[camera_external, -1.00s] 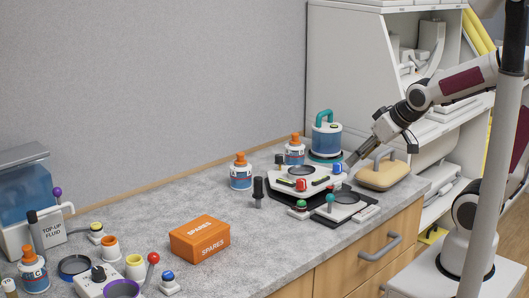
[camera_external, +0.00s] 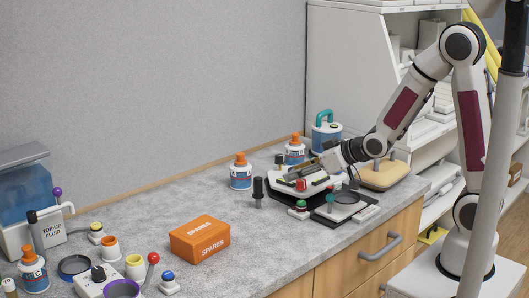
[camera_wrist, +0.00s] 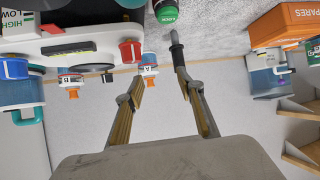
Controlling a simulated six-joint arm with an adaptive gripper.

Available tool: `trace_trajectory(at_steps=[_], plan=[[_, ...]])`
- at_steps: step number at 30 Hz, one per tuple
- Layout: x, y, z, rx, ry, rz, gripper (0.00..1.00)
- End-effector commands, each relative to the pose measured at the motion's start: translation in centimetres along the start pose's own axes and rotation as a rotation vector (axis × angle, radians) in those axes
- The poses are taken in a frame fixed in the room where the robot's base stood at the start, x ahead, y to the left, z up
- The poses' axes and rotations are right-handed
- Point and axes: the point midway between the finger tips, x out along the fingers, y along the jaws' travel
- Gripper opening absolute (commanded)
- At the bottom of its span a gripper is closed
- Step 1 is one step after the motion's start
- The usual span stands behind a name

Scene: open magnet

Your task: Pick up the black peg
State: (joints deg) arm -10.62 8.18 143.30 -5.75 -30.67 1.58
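The black peg (camera_external: 258,188) stands upright on the counter, with a black upper part and a thinner grey lower part. My gripper (camera_external: 289,177) reaches in from the right, over the white device, with its fingertips a short way right of the peg. In the wrist view, which looks upside down, my gripper (camera_wrist: 157,86) is open with nothing between its fingers. A black peg (camera_wrist: 177,56) with a grey end shows there just beyond the right finger's tip. I cannot tell whether they touch.
The white device (camera_external: 280,188) with a red button is under my gripper. Bottles with orange caps (camera_external: 241,175) stand behind. A green-topped button (camera_external: 300,208) is in front. An orange spares box (camera_external: 199,240) stands to the left, with clear counter between it and the peg.

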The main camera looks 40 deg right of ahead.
Motion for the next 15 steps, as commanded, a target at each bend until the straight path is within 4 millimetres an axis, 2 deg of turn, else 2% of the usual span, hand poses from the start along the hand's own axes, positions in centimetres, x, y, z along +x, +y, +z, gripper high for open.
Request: trace_trajectory(at_steps=[6,15], plan=[[2.6,-1.8,0.7,-0.011,0.063,-0.04,0.38],[4.5,-3.7,1.3,-0.017,0.134,-0.082,0.38]])
